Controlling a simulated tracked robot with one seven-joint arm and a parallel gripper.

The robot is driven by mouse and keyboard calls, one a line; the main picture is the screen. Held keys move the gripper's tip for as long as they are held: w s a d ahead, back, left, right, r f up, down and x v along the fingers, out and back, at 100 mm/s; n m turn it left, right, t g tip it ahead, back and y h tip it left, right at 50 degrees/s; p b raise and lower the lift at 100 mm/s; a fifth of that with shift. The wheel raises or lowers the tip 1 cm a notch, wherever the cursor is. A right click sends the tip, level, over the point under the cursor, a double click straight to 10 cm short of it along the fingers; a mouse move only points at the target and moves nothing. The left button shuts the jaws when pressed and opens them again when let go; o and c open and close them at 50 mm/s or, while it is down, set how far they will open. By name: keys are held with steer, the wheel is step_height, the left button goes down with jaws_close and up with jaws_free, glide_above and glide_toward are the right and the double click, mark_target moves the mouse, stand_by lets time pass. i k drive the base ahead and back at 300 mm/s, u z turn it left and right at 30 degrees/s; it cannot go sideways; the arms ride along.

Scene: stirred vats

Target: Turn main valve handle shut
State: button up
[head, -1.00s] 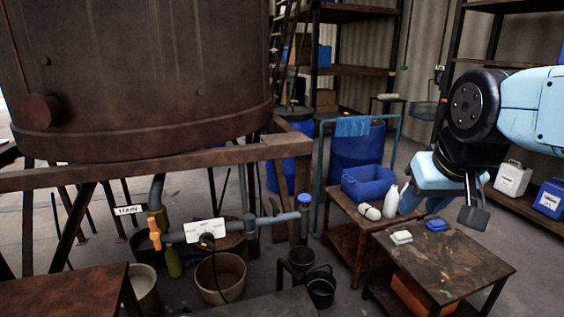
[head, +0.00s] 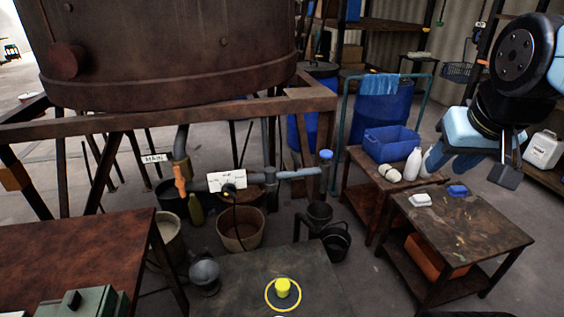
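The orange main valve handle (head: 180,178) sits on the grey pipe (head: 272,177) under the rusty vat. It stands roughly upright, across the pipe's line. A white sign reading MAIN (head: 156,157) hangs just left of and above it. A white tag (head: 227,181) on the pipe is to the right of the handle. My gripper (head: 505,172) is at the far right, above the small side table and well away from the handle. It appears empty, but its fingers are partly hidden and their opening is unclear.
The rusty vat (head: 170,60) rests on a beam frame (head: 250,106). Buckets (head: 240,228) stand below the pipe. A brown table (head: 75,250) and a dark table with a yellow button (head: 282,288) are in front. A side table (head: 465,222) is at right. Floor shows between tables.

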mark_target(180, 181)
steer(key=u, duration=0.05)
steer(key=k, duration=0.45)
steer(key=z, duration=1.1)
steer(key=k, duration=0.75)
steer(key=u, duration=1.2)
steer(key=i, duration=0.8)
steer(key=u, duration=0.1)
